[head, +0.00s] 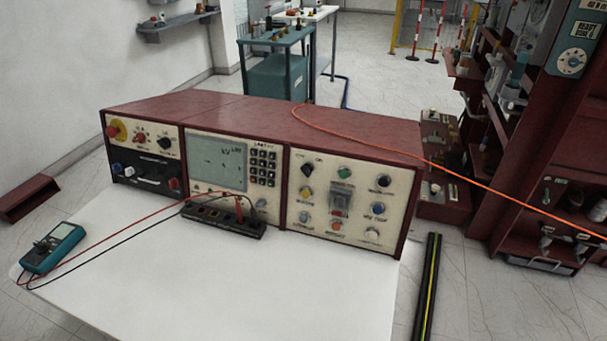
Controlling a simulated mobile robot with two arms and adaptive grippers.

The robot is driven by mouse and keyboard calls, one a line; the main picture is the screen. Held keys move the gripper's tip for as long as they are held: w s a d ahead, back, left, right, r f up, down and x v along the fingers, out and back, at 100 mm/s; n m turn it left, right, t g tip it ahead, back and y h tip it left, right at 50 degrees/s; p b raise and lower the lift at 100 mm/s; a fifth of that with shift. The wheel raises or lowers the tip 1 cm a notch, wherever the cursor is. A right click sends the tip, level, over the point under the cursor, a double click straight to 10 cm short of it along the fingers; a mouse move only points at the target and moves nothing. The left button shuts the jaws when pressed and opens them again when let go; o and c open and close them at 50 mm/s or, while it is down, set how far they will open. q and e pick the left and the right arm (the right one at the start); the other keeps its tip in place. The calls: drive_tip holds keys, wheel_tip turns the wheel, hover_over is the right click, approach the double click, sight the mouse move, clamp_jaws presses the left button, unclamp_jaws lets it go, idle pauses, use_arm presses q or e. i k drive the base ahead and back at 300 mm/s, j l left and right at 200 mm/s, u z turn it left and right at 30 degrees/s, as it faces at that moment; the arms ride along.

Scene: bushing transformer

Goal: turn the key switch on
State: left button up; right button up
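A long dark-red control console (265,112) stands on a white table (225,295), its front panels facing me. Its right panel (345,205) carries several round knobs and buttons and a small central module (340,198). A dark diamond-shaped knob (307,170) sits at the upper left of that panel, with small labels above it. It may be the key switch, but it is too small to tell, and its position cannot be read. A green button (344,173) is to its right. Neither of my grippers is in view.
A teal multimeter (53,248) lies at the table's left, with red and black leads running to a black terminal strip (222,218) before the console. An orange cable (430,160) crosses the console's right top. The table's front is clear.

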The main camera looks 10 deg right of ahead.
sight(306, 171)
drive_tip(key=j, duration=0.7)
drive_tip(key=k+j, duration=0.15)
drive_tip(key=j, duration=0.5)
drive_tip(key=u, duration=0.05)
